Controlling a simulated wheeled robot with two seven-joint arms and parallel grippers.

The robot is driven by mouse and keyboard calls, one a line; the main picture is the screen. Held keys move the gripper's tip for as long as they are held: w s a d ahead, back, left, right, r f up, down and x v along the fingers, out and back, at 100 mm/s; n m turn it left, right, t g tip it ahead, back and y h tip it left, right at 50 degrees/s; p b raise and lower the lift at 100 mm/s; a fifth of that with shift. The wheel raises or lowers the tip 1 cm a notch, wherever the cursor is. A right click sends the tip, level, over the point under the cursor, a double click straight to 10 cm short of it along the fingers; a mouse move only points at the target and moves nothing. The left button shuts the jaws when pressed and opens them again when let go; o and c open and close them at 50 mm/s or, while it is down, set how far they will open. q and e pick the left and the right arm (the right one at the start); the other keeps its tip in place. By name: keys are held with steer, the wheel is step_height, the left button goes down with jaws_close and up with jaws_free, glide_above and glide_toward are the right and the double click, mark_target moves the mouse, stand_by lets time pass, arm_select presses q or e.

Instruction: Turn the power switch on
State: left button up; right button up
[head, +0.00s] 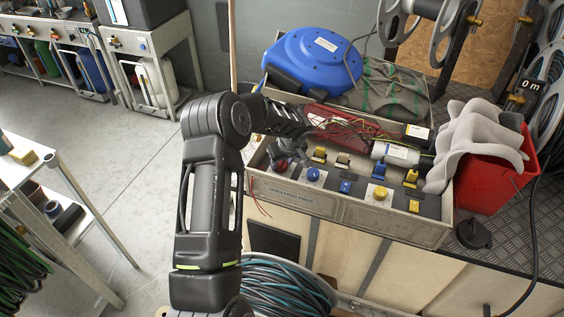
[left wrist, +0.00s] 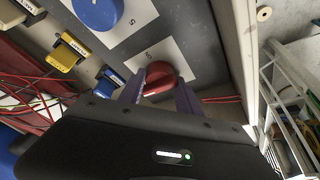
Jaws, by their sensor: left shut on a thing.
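A red rotary knob (left wrist: 160,77) sits on a white plate on the grey panel and shows between my fingers in the left wrist view. In the head view the knob (head: 282,163) is at the left end of the panel, partly hidden by my gripper. My left gripper (head: 287,150) is over it, its two fingers (left wrist: 160,88) shut on opposite sides of the knob. Whether this is the power switch cannot be read from a label. My right gripper is not in view.
Beside it are a blue knob (head: 313,174), a yellow knob (head: 380,193) and several yellow and blue toggles. Loose red wires (head: 345,125) lie behind. A blue reel (head: 312,60) stands at the back, a red bin (head: 490,170) with grey cloth at right.

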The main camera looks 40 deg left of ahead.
arm_select(q)
jaws_close()
